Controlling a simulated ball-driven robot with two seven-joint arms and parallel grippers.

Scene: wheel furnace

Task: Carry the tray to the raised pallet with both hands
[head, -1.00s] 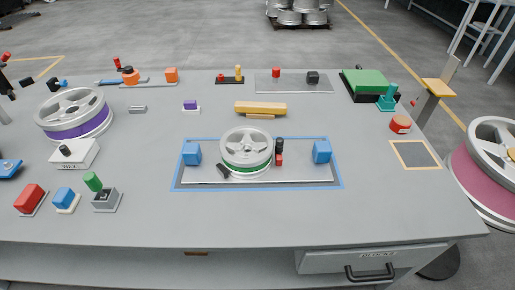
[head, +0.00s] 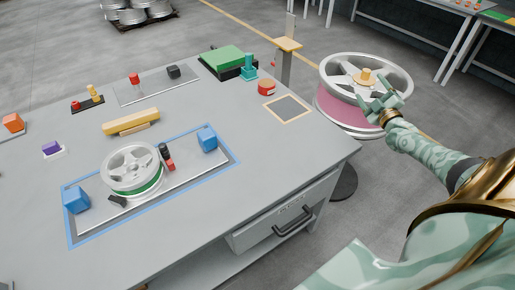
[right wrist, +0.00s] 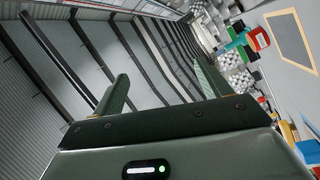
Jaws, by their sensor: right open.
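The tray (head: 186,164) is a flat grey plate with blue blocks (head: 76,199) and (head: 208,138) at its two ends. It lies on the table inside a blue outline. A silver wheel with a green band (head: 131,170) sits on it, beside a small black and red item (head: 168,157). My right gripper (head: 380,97) is open and empty, off the table's right side, in front of the pink-banded wheel in the head view and well away from the tray. Its fingers also show in the right wrist view (right wrist: 160,88). My left gripper is out of view. I see no clearly raised pallet.
A pink-banded wheel (head: 338,112) stands right of the table. The drawer (head: 282,213) has a protruding black handle. A low pallet with wheels (head: 140,20) lies on the far floor.

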